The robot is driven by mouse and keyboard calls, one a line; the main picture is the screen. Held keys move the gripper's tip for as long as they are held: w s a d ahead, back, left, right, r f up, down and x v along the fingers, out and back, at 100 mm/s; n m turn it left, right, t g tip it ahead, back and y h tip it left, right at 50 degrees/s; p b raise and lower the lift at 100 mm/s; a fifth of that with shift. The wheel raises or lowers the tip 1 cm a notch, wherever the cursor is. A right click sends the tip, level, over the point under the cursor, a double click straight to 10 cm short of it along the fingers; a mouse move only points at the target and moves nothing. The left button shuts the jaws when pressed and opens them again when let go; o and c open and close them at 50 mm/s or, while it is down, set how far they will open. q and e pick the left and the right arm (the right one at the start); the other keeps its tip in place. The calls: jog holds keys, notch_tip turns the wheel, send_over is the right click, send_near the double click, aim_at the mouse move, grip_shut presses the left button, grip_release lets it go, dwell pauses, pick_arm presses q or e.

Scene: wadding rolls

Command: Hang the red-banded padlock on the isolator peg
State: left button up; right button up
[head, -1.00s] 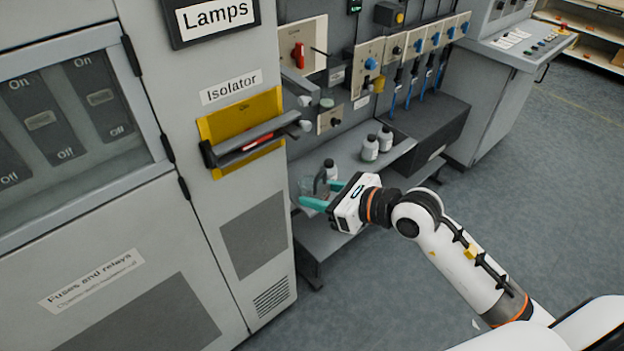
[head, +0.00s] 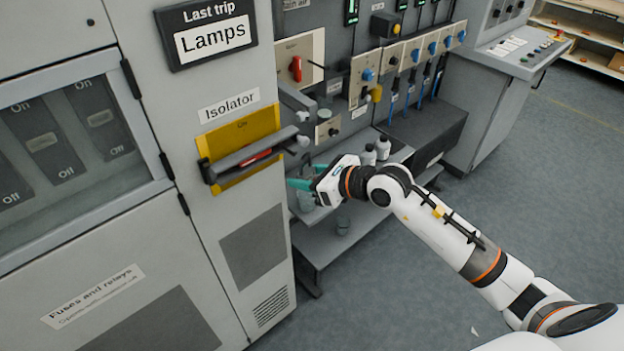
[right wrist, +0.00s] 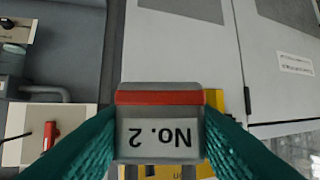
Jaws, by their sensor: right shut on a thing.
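The red-banded padlock (right wrist: 160,125) fills the middle of the right wrist view, grey with a red strip and an upside-down "No. 2" label. My right gripper (head: 303,178) is shut on it, with a teal finger on each side. In the head view the padlock is hard to make out at the fingers. The isolator (head: 240,152) is a yellow plate with a dark bar handle and a red strip, left of and above my gripper. A grey rounded piece (head: 303,141) sticks out at the bar's right end; I cannot tell whether it is the peg. My left gripper is not in view.
The grey cabinet (head: 255,245) stands left of my gripper. A low shelf (head: 320,245) with pale bottles (head: 383,147) lies below and behind it. A panel with a red switch (head: 296,69) is above. Open floor lies to the right.

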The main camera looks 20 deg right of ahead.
jog(key=shift+w+a, duration=0.35)
jog(key=shift+w, duration=0.45)
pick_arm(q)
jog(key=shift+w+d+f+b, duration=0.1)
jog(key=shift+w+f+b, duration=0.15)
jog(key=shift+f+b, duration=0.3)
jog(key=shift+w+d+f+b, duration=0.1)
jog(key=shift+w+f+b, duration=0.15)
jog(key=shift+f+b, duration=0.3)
pick_arm(e)
jog(key=shift+w+a+f, duration=0.2)
jog(key=shift+w+a, duration=0.05)
jog(key=shift+w, duration=0.4)
jog(key=shift+w+a+f, duration=0.2)
jog(key=shift+w, duration=0.5)
jog(key=shift+w+a+f, duration=0.2)
jog(key=shift+w+a, duration=0.05)
jog(key=shift+w, duration=0.4)
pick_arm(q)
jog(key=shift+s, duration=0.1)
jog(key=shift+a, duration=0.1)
pick_arm(e)
jog(key=o, duration=1.2)
jog(key=shift+c, duration=0.2)
